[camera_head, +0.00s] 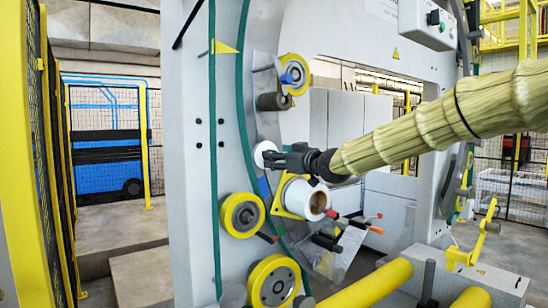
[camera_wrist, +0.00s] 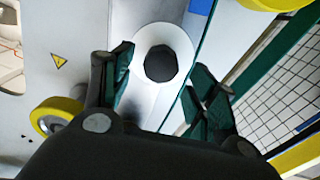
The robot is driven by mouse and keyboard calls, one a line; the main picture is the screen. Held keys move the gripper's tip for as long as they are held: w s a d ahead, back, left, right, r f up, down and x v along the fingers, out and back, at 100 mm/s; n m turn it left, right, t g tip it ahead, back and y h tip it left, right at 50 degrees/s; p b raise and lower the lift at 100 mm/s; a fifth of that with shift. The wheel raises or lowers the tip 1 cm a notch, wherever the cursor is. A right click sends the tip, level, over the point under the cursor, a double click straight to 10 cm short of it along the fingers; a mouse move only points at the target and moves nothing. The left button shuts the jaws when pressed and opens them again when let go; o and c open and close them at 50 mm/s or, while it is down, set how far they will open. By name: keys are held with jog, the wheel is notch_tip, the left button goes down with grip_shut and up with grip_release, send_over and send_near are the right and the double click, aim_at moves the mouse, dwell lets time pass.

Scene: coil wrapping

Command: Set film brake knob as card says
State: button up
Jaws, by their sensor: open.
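The film brake knob appears in the wrist view as a dark, many-sided knob (camera_wrist: 160,66) in the middle of a round white dial (camera_wrist: 146,38). Any marks on the dial are too small to read. The dial (camera_head: 262,150) shows at the left of my gripper in the head view, where the gripper hides the knob. My gripper (camera_wrist: 159,76) is open, with one finger on each side of the knob; I cannot tell whether they touch it. In the head view my gripper (camera_head: 274,160) reaches in from the right. I cannot make out a readable card.
Yellow rollers (camera_head: 242,215) and a white film roll (camera_head: 305,198) sit just below my gripper on the machine's ring. Another yellow roller (camera_head: 295,74) is above. A yellow pipe (camera_head: 370,287) crosses the lower front. A mesh fence (camera_head: 40,150) stands at the left.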

jog(key=v, duration=0.9)
jog(key=shift+s+d, duration=0.15)
jog(key=shift+d, duration=0.05)
